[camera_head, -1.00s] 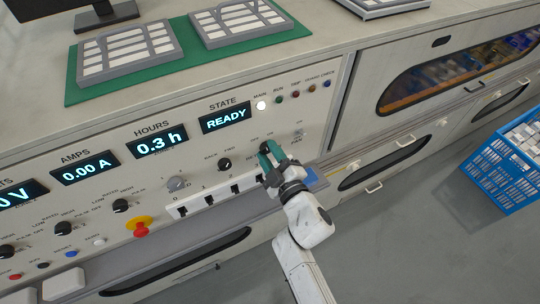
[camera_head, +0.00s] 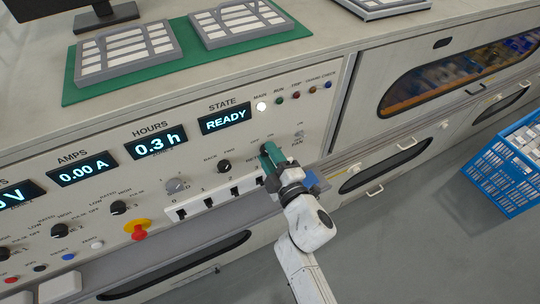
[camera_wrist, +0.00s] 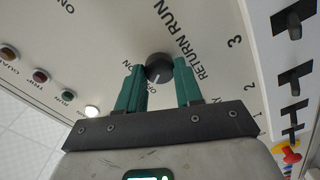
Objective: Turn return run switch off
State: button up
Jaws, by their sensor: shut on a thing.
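The return run switch is a round dark knob (camera_wrist: 158,67) on the white panel, beside the printed words RETURN RUN in the wrist view. My gripper (camera_wrist: 159,78) has its two green fingers on either side of the knob and is shut on it. A white pointer mark on the knob faces toward my palm, between the fingers. ON is printed to the left of the knob; the small lettering between the fingers is hard to read. In the head view my gripper (camera_head: 270,156) is at the right part of the panel and mostly hides the knob.
The STATE display (camera_head: 226,121) reads READY and the white MAIN lamp (camera_head: 262,106) is lit. A row of black toggles (camera_head: 208,201) lies left of my gripper. A red emergency button (camera_head: 139,232) is farther left. A blue crate (camera_head: 495,180) stands on the floor at right.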

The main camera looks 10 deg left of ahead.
jog(key=o, duration=1)
jog(key=shift+o, duration=0.2)
jog(key=p+v, duration=0.2)
jog(key=v, duration=0.9)
jog(key=shift+p, duration=0.4)
jog(key=shift+w, duration=0.15)
jog(key=s+d+f+m+g+h, duration=0.2)
jog(key=d+m+h, duration=0.45)
jog(key=d, duration=0.45)
jog(key=s+d+f+m+g+h, duration=0.15)
jog(key=d+m+h, duration=0.45)
jog(key=d, duration=0.6)
jog(key=s+d+f+m+g+y, duration=0.1)
jog(key=s+m+g, duration=0.3)
jog(key=s, duration=0.7)
jog(key=s+d+f+m+g+y, duration=0.1)
jog(key=s+d+f+m+g, duration=0.1)
jog(key=s+g, duration=0.4)
jog(key=s+d+m, duration=0.1)
jog(key=s+m, duration=0.1)
jog(key=s, duration=0.3)
jog(key=shift+s, duration=0.15)
